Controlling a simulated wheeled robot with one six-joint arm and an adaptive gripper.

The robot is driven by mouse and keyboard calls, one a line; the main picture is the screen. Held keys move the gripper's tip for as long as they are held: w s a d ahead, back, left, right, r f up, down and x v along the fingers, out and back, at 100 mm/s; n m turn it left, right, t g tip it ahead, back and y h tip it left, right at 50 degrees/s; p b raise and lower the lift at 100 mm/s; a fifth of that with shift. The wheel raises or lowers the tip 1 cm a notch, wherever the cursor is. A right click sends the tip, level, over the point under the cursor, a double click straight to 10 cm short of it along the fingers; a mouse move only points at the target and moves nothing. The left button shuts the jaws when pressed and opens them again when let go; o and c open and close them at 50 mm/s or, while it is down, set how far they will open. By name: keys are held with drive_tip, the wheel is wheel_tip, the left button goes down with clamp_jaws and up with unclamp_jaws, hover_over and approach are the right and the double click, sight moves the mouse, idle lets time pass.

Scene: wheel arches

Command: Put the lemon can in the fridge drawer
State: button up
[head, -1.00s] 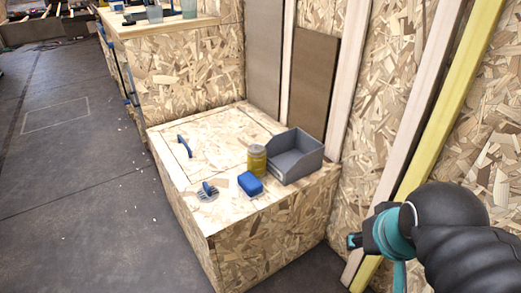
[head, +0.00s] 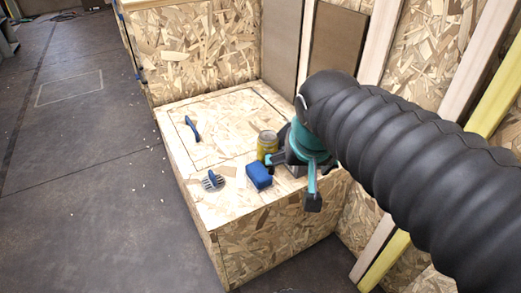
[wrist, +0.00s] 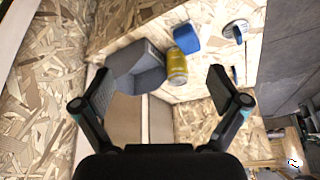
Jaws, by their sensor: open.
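A yellow can (head: 267,146), which looks like the lemon can, stands upright on top of a low chipboard box (head: 235,205). It also shows in the wrist view (wrist: 177,66), ahead of my gripper and between the lines of its fingers. My gripper (head: 292,183) is open and empty, beside the can in the head view; one finger overlaps the can's lower right edge. Both spread fingers show in the wrist view (wrist: 163,90). I cannot tell whether a finger touches the can. No open fridge drawer is visible.
Wall posts (head: 375,45) rise at right. Floor at left is clear.

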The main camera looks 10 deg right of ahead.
drive_tip(key=w+a+m+g+h+b, duration=0.1)
drive_tip(key=w+m, duration=0.2)
drive_tip(key=w, duration=0.6)
drive_tip(key=m+g+h+b, duration=0.1)
drive_tip(key=m+h+b, duration=0.1)
drive_tip(key=m, duration=0.3)
approach(267, 147)
drive_tip(key=w, duration=0.2)
drive_tip(key=b+x, duration=0.1)
drive_tip(key=x, duration=1.2)
drive_tip(key=shift+w, duration=0.2)
drive_tip(key=c, duration=1.7)
